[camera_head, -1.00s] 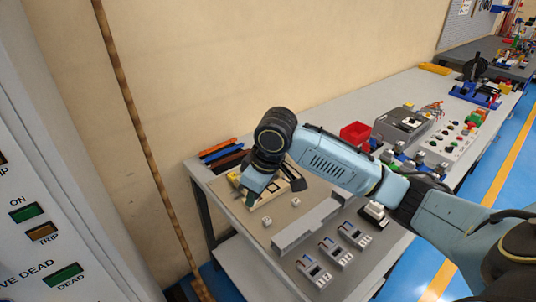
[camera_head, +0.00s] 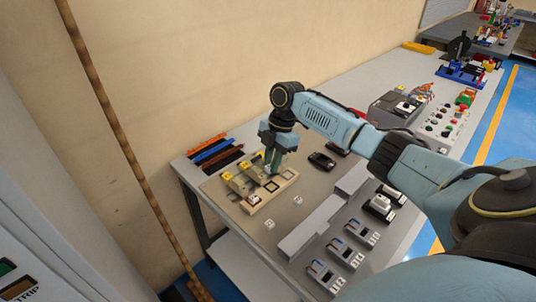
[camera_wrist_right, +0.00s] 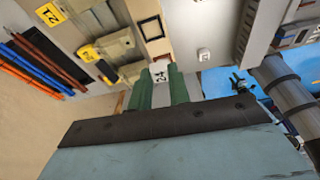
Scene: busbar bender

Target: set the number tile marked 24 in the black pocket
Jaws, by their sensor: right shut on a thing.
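My right gripper (camera_head: 271,170) points down over the right half of the pale wooden pocket board (camera_head: 286,183). In the right wrist view its green fingers (camera_wrist_right: 160,84) are shut on the white number tile marked 24 (camera_wrist_right: 158,71), whose number faces the camera. The tile is at the board's end; whether it touches the board I cannot tell. A dark-edged square with a pale middle (camera_wrist_right: 152,28) shows on the board, and the head view shows it toward the board's left end (camera_head: 254,200). A second dark square (camera_head: 271,186) lies beside the fingers, partly hidden. My left gripper is out of view.
Yellow-marked blocks (camera_head: 240,178) stand just behind the board; one reads 21 (camera_wrist_right: 50,14). A long grey channel (camera_head: 318,228) and switch modules are further forward. Coloured bars (camera_head: 213,150) lie behind left.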

